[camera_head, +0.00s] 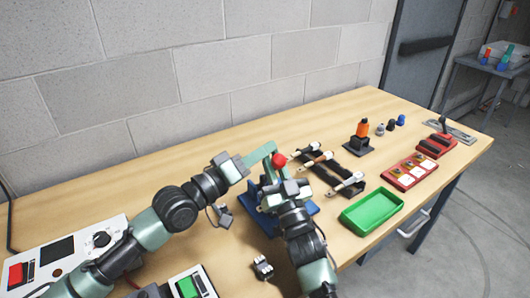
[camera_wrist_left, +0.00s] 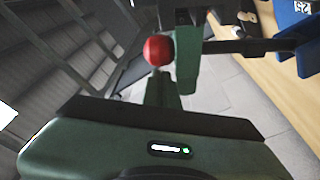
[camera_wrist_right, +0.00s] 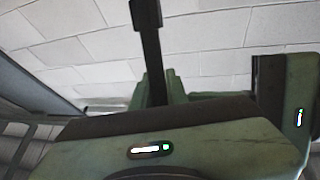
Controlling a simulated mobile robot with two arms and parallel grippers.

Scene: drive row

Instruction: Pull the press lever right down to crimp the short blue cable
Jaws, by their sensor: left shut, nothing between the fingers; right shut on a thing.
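The press has a blue base (camera_head: 262,219) in the middle of the table, partly covered by my right arm. Its lever ends in a red ball (camera_head: 279,160), which also shows in the left wrist view (camera_wrist_left: 158,50). My left gripper (camera_head: 272,160) is shut and empty, its fingers close beside the red ball; whether they touch it I cannot tell. I cannot make out the short blue cable.
A black rack (camera_head: 345,172) with several white-ended pieces stands right of the press. A green tray (camera_head: 372,210), a red tray (camera_head: 409,173) and an orange-topped stand (camera_head: 359,138) lie farther right. A control box (camera_head: 65,250) is at the left. A block wall (camera_head: 220,70) closes the back.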

